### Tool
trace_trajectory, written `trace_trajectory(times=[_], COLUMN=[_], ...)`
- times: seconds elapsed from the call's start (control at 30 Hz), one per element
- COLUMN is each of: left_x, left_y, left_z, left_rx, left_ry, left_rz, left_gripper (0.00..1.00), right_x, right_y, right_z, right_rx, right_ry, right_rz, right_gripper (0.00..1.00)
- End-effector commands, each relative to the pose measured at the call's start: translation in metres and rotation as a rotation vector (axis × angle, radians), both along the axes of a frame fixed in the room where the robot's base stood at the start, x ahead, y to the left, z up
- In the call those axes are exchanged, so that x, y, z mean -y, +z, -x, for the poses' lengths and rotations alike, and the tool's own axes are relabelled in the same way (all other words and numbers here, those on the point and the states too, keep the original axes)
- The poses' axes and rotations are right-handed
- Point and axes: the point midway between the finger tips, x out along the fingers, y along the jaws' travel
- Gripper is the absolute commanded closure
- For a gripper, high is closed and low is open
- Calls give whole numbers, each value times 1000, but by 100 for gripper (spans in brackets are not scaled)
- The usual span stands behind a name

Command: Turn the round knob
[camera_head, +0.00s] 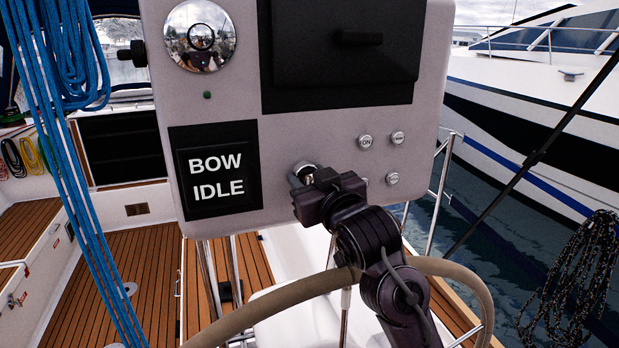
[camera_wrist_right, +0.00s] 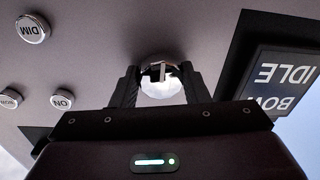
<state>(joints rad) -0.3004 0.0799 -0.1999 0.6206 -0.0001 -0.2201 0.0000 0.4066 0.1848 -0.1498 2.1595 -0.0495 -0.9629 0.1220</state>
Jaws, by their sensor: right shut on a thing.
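The round knob (camera_wrist_right: 163,84) is silver with a flat bar across its face, and it sits on the underside-facing panel in the right wrist view. In the head view the knob (camera_head: 300,170) shows only in part behind my right gripper. My right gripper (camera_head: 303,183) is shut on the knob, with one finger at each side of it in the wrist view. The grey panel (camera_head: 330,125) carries a black display (camera_head: 216,170) that reads "BOW IDLE". My left gripper is not in view.
Several small round buttons (camera_head: 366,141) sit right of the knob. A steering wheel rim (camera_head: 285,297) curves below the panel, close to my right arm. Blue ropes (camera_head: 75,180) hang at the left. A dark box (camera_head: 345,50) is above.

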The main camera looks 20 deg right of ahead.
Motion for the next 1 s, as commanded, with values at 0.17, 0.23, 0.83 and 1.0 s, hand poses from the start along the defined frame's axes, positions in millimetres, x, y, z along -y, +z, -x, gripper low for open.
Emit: trace_trajectory(times=[0.17, 0.23, 0.83, 1.0], left_x=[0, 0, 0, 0], left_y=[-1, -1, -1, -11], left_z=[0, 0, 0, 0], left_rx=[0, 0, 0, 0], left_ry=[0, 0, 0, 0], left_rz=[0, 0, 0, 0], left_gripper=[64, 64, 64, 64], right_x=[-1, -1, 0, 2], right_y=[-6, -6, -3, -5], right_z=[-1, -1, 1, 20], right_rx=[-16, -16, -5, -4], right_ry=[2, 2, 0, 1], right_rz=[-3, -3, -3, -6], right_gripper=[82, 82, 37, 37])
